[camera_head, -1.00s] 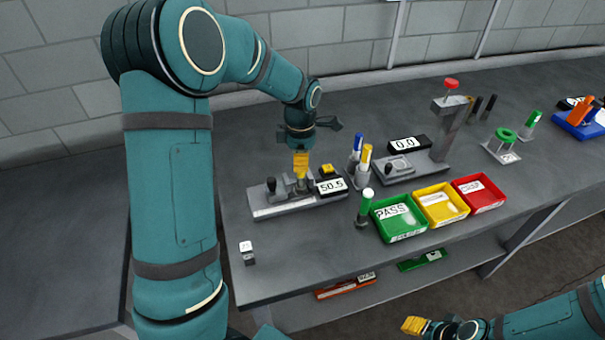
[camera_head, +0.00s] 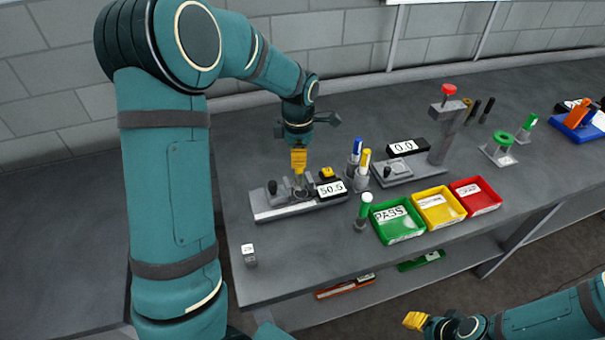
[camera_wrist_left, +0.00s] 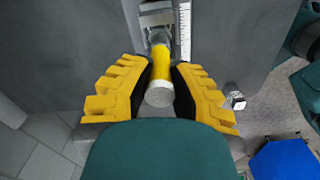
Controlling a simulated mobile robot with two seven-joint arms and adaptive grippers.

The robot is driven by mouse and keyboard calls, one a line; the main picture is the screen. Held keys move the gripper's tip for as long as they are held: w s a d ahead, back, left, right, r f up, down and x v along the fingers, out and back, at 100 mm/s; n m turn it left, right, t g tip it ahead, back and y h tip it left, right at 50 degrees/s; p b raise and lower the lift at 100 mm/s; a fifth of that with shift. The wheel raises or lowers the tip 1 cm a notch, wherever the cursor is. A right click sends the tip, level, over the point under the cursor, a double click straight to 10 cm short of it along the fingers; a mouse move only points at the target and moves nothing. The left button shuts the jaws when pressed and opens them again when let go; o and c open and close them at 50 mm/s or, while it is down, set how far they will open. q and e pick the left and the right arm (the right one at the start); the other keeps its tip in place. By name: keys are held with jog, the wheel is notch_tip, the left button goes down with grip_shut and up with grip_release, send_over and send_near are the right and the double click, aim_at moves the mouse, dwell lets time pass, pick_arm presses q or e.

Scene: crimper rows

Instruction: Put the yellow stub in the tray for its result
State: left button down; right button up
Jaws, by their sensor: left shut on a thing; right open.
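My left gripper (camera_head: 299,172) is shut on the yellow stub, just above the grey measuring fixture (camera_head: 270,207) whose display (camera_head: 331,188) reads 50.5. In the left wrist view the yellow stub (camera_wrist_left: 162,72) has a pale end and lies between the fingers (camera_wrist_left: 160,88). In the head view the stub is mostly hidden by the fingers. Three trays stand to the right: a green tray labelled PASS (camera_head: 402,238), a yellow tray (camera_head: 428,221) and a red tray (camera_head: 488,208); the last two labels are too small to read. My right gripper (camera_head: 412,320) is open at the bottom edge, away from the table.
A blue and a yellow marker-like piece (camera_head: 364,160) stand in holders beside the fixture. A green one with a pale top (camera_head: 365,208) stands left of the green tray. A press with a red knob (camera_head: 449,89) and a 0.0 display (camera_head: 408,147) stands behind. A small cube (camera_head: 249,254) sits front left.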

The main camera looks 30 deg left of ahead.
pick_arm(q)
jog(key=shift+r+p, duration=1.75)
jog(key=shift+r, duration=0.75)
jog(key=shift+f, duration=0.1)
